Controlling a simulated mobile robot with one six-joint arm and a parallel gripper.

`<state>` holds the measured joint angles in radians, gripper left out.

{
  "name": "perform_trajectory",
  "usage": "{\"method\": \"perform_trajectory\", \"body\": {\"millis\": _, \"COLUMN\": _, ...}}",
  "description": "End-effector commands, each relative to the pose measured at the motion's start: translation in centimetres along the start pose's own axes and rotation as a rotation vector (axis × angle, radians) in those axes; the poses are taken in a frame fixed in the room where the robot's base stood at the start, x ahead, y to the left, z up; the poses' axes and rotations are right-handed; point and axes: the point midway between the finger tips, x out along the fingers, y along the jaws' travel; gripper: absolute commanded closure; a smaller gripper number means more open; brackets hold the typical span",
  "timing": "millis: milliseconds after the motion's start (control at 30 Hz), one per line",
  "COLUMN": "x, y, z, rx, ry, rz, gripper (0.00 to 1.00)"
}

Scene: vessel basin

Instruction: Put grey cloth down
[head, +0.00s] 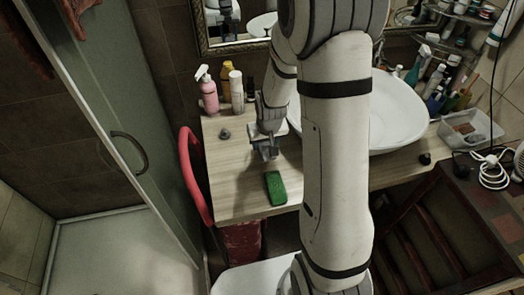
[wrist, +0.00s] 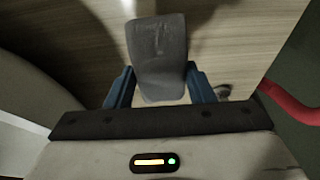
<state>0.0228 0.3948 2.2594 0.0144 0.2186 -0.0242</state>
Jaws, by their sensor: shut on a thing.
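My gripper (head: 267,150) is over the wooden counter, left of the white basin. In the wrist view its two blue fingers (wrist: 158,88) stand on either side of a grey piece of cloth (wrist: 158,50) and are shut on it. The cloth looks flat and stiff, and its far end reaches over the wood. In the head view the cloth is small and dark at the fingertips (head: 268,151). I cannot tell whether it touches the counter.
A green sponge (head: 276,188) lies on the counter (head: 235,200) just in front of my gripper. A pink spray bottle (head: 208,95), a yellow bottle and a white can stand behind. The white basin (head: 400,120) is to the right. A red curved rail (head: 190,170) borders the left edge.

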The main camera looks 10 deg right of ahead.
Motion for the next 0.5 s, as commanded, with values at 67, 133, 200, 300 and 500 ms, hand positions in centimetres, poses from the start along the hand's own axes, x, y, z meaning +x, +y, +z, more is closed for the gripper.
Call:
{"method": "perform_trajectory", "body": {"millis": 67, "x": 0.7, "y": -0.1, "z": 0.2, "rx": -0.003, "ry": -0.002, "rz": -0.001, "gripper": 0.7}}
{"method": "perform_trajectory", "body": {"millis": 133, "x": 1.1, "y": -0.2, "z": 0.3, "rx": -0.005, "ry": 0.0, "rz": -0.001, "gripper": 0.7}}
{"method": "perform_trajectory", "body": {"millis": 200, "x": 1.8, "y": -0.3, "z": 0.5, "rx": -0.006, "ry": -0.003, "rz": -0.002, "gripper": 0.7}}
{"method": "perform_trajectory", "body": {"millis": 300, "x": 3.2, "y": -0.3, "z": 0.9, "rx": -0.008, "ry": -0.003, "rz": -0.002, "gripper": 0.7}}
{"method": "perform_trajectory", "body": {"millis": 500, "x": 4.9, "y": -0.3, "z": 1.4, "rx": -0.007, "ry": 0.0, "rz": -0.002, "gripper": 0.7}}
